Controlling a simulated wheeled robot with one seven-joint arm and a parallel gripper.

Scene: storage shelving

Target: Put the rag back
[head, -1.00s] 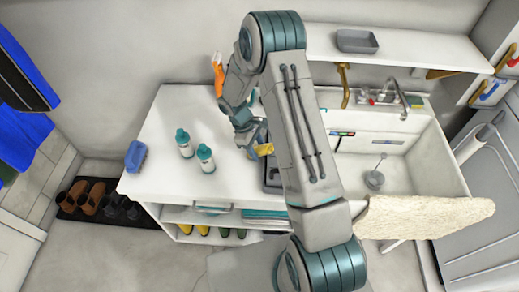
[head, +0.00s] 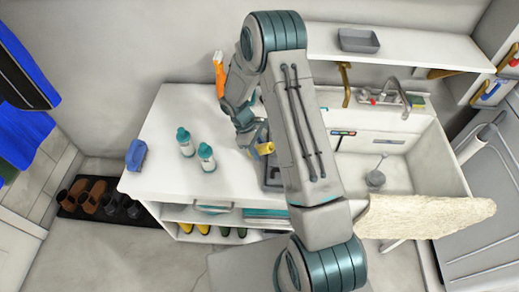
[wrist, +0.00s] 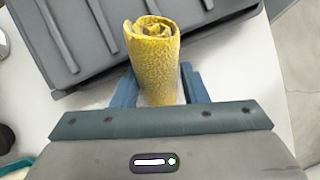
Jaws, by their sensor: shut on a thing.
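The rag is a yellow rolled cloth (wrist: 153,60). It stands between the two blue fingers of my gripper (wrist: 160,88), which is shut on its lower part. In the head view the rag (head: 265,148) shows as a small yellow roll at my gripper (head: 254,143), over the right part of the white counter. A dark grey ribbed tray (wrist: 85,35) lies just beyond the rag in the wrist view. In the head view the tray (head: 272,178) is mostly hidden behind my arm. I cannot tell whether the rag touches the tray.
An orange bottle (head: 219,75) is at the back. A sink (head: 400,165) lies right, with a beige cloth (head: 425,216) at its front. A wall shelf holds a grey tray (head: 358,40).

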